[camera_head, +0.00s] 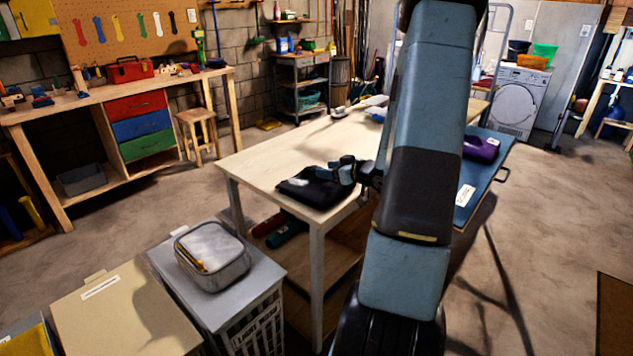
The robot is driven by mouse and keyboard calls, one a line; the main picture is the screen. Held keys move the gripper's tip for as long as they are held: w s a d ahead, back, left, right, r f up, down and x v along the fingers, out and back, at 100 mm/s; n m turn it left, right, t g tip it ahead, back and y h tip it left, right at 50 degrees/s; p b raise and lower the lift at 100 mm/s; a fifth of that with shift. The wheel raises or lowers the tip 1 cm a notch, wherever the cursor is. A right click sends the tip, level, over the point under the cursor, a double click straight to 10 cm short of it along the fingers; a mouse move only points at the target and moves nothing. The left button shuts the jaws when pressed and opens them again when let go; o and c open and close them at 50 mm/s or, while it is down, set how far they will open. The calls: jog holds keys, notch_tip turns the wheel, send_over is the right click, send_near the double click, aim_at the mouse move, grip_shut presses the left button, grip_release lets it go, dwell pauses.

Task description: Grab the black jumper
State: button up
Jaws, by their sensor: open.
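The black jumper (314,188) lies folded near the front edge of the pale wooden table (270,150), with a small pale patch on its top. My gripper (342,171) is at the jumper's right side, low over it. Its jaws are open. The fingertips are small and dark against the black cloth, so I cannot tell whether they touch it. My arm comes down from the top of the picture and hides part of the table's right side.
A purple folded item (481,149) lies on a blue board (484,180) right of my arm. Open floor lies left and right.

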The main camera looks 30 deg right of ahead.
aim_at(314, 178)
jog(key=shift+x, duration=2.55)
jog(key=shift+s+a+f, duration=0.1)
jog(key=shift+a+f, duration=0.05)
grip_shut()
